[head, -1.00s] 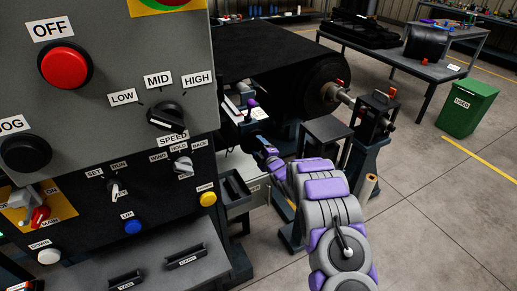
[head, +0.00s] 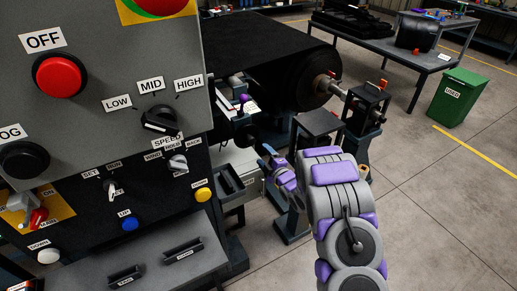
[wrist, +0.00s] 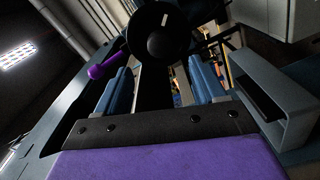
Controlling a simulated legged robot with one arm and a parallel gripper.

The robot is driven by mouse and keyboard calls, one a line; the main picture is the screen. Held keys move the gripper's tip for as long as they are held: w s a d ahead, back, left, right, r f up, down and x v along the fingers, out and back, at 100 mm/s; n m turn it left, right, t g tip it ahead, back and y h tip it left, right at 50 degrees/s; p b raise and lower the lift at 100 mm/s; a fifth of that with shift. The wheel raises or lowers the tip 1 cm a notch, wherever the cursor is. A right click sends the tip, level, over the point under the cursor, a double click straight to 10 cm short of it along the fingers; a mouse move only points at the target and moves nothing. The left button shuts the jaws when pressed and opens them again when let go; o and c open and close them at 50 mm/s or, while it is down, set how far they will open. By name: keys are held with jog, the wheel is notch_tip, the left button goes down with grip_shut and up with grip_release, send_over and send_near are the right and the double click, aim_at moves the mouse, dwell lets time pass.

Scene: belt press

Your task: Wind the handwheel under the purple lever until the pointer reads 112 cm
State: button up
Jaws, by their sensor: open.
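The purple lever (head: 245,98) shows on the machine behind the control panel; in the wrist view its purple knob (wrist: 96,72) is at the upper left. A dark round handwheel (wrist: 158,36) with a white mark is at the top middle of the wrist view. It seems to show small and dark below the lever in the head view (head: 249,134). My gripper (wrist: 160,84) is open and empty, its two blue fingers apart, with the handwheel beyond the fingertips. In the head view my gripper (head: 268,157) is below and right of the lever. I cannot make out the pointer or its scale.
The control panel (head: 95,185) with knobs and buttons fills the left. A black roll (head: 305,80) on a shaft stands behind my arm. A grey bracket (wrist: 275,100) is close on the right in the wrist view. Open floor lies right, with a green bin (head: 457,97).

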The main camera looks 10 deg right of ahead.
jog(key=v, duration=0.6)
jog(key=shift+s+p, duration=0.25)
jog(key=shift+p, duration=0.2)
jog(key=shift+d, duration=0.1)
jog(key=s+d+r+m+g+h, duration=0.7)
jog(key=s+r+m+g+h, duration=0.1)
jog(key=s+r+m, duration=0.25)
jog(key=s+a+r+m+g+y, duration=0.1)
jog(key=s+a+r+m+g, duration=0.1)
jog(key=s, duration=1.1)
jog(key=s+a+r+m+g, duration=0.3)
jog(key=s+a+g, duration=0.2)
jog(key=s, duration=0.8)
jog(key=s+a+r+m+g+y, duration=0.1)
jog(key=s+a, duration=0.4)
jog(key=s, duration=0.9)
notch_tip(320, 180, up, 2)
jog(key=m+g, duration=0.1)
jog(key=g, duration=0.1)
jog(key=shift+a+r+g+y, duration=0.2)
jog(key=shift+a+g+y, duration=0.05)
jog(key=shift+g+y, duration=0.05)
